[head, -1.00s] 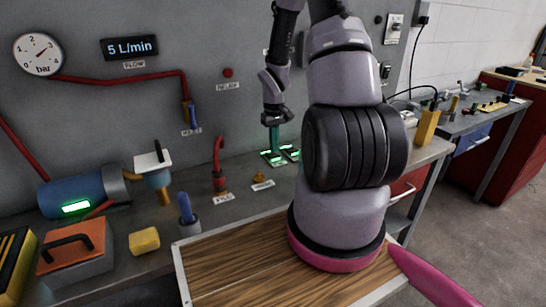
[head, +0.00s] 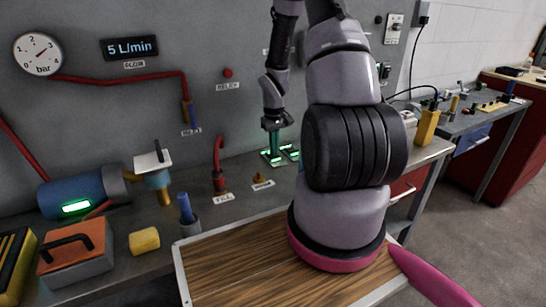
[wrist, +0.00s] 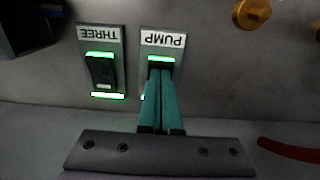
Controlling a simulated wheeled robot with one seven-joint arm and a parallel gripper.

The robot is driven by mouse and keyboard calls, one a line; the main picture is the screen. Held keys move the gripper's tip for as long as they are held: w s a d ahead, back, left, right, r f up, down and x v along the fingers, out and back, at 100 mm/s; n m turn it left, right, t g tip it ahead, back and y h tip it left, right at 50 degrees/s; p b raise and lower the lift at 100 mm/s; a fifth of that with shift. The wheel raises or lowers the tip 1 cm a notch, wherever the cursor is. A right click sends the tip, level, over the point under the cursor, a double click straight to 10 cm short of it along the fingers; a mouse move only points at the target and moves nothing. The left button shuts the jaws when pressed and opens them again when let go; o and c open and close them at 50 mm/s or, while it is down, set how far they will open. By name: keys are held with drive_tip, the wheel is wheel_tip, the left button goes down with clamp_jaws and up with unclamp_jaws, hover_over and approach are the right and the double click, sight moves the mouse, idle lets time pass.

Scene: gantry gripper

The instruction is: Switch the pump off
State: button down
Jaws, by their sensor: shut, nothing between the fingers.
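The pump switch shows in the wrist view with its upside-down PUMP label (wrist: 163,40). Its green-lit end (wrist: 161,60) shows just beyond my fingertips; the fingers hide most of its rocker. My gripper (wrist: 160,73) has teal fingers shut together with nothing between them, over the switch. I cannot tell whether they touch it. In the head view my gripper (head: 273,151) points down at the left green-lit switch plate (head: 265,154). The flow display (head: 130,48) reads 5 L/min, and the blue pump-like cylinder (head: 72,194) has a lit green window.
A second switch (wrist: 101,70), labelled THREE, is green-lit close beside the pump switch. A red pipe with a valve (head: 219,180) and a small brass knob (head: 258,179) stand left of my gripper. A wooden board (head: 235,265) lies in front.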

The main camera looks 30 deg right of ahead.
drive_tip(key=shift+f, duration=0.1)
drive_tip(key=shift+r, duration=3.5)
drive_tip(key=shift+r, duration=0.1)
